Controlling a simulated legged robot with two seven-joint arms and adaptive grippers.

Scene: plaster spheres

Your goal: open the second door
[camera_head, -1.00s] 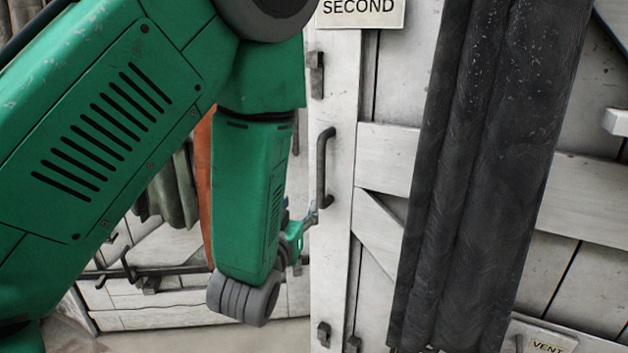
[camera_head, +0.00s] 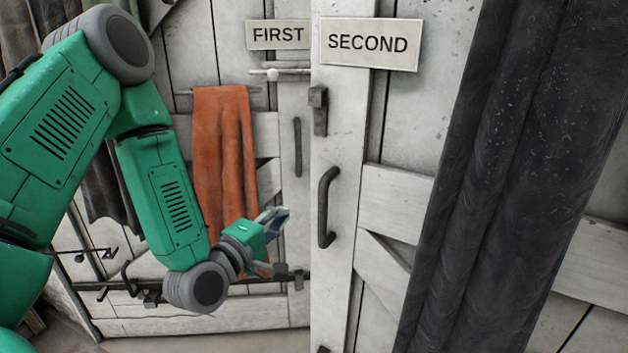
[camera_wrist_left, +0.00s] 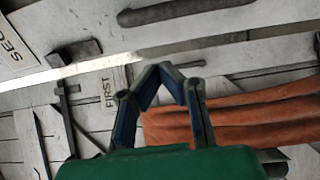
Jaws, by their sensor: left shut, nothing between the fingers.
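The second door (camera_head: 400,115) is of pale, worn planks with a "SECOND" sign (camera_head: 368,44) at its top. Its dark upright handle (camera_head: 327,207) is near its left edge; the handle also shows at the top of the wrist view (camera_wrist_left: 185,11). The door's left edge stands in front of the wall with the first door; I cannot tell how far it is swung. My left gripper (camera_head: 283,213) is left of that edge, apart from the handle. In the wrist view its blue-lined fingers (camera_wrist_left: 172,70) meet at the tips, empty. My right gripper is out of view.
The first door (camera_head: 292,110) with its "FIRST" sign (camera_head: 277,35) is behind. An orange cloth (camera_head: 222,150) hangs behind my left arm. A dark, folded hanging (camera_head: 500,180) covers much of the second door. A dark latch (camera_head: 318,110) sits above the handle.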

